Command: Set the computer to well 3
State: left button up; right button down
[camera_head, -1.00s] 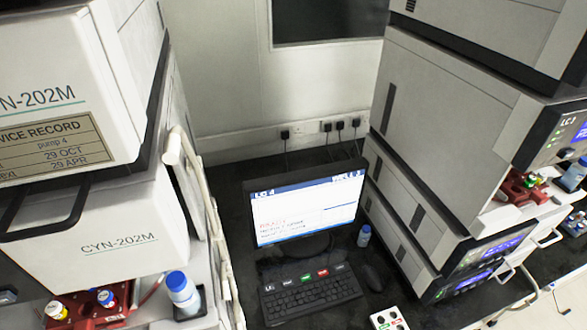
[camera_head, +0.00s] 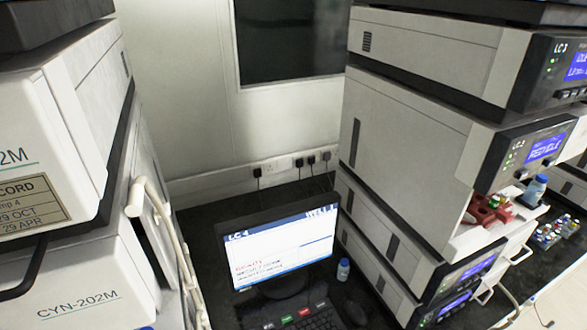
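The computer monitor (camera_head: 282,247) stands on the dark bench between two instrument stacks. Its screen is lit, with a blue header reading "LC" at left and what looks like "WELL" and a number at right; the number is too small to read. Red text shows on the white part of the screen. The keyboard (camera_head: 312,321) lies in front of it, cut off by the bottom edge, with a green and a red key in its top row. A dark mouse (camera_head: 355,313) lies to its right. Neither gripper is in view.
A grey instrument stack with lit blue displays (camera_head: 545,147) rises on the right. A white CYN-202M stack (camera_head: 85,285) with pale tubing stands close on the left. A small blue-capped bottle (camera_head: 343,270) stands right of the monitor. Several vials (camera_head: 552,232) sit at far right.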

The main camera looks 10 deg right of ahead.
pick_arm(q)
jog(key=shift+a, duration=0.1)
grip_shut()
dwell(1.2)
